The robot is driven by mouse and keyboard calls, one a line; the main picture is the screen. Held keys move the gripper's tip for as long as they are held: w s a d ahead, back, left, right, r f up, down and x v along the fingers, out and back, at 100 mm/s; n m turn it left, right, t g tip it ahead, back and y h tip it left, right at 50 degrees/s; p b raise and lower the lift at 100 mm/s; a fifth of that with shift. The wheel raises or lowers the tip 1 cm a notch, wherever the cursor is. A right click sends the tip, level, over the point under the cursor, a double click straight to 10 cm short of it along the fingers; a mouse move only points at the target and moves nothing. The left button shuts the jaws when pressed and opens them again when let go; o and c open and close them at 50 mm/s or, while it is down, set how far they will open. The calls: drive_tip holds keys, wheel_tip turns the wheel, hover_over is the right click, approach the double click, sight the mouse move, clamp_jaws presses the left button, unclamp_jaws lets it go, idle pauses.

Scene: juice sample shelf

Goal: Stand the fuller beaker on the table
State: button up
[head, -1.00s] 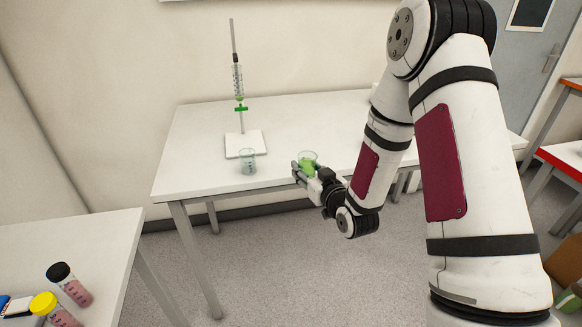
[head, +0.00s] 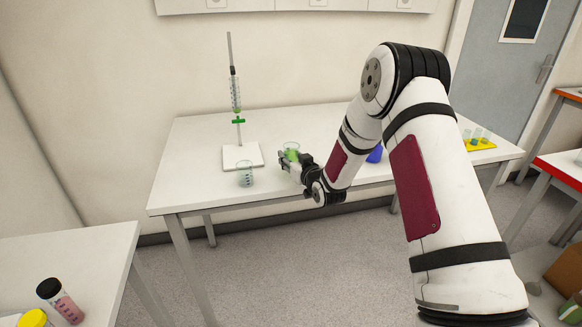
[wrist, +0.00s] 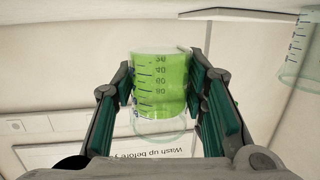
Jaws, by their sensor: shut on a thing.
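A beaker (head: 291,150) with bright green liquid is in my gripper (head: 288,162), over the front part of the white table (head: 330,125). In the wrist view this beaker (wrist: 160,85) sits between the two green-padded fingers, with its liquid reaching well up the scale. Whether its base touches the table I cannot tell. A second beaker (head: 245,174), clear with blue marks, stands near the table's front edge, left of my gripper. It also shows in the wrist view (wrist: 302,45) at the edge; I see little or no liquid in it.
A stand with a burette and green clamp (head: 238,121) rises from a white base (head: 242,156) behind the second beaker. A blue object (head: 375,154) and a yellow rack (head: 476,144) are further right. A nearer table (head: 70,262) holds a black-capped bottle (head: 61,301).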

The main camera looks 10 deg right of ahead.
drive_tip(key=shift+w, duration=0.45)
drive_tip(key=shift+s+f, duration=0.1)
drive_tip(key=shift+f, duration=1.65)
drive_tip(key=shift+f, duration=0.1)
drive_tip(key=o, duration=1.2)
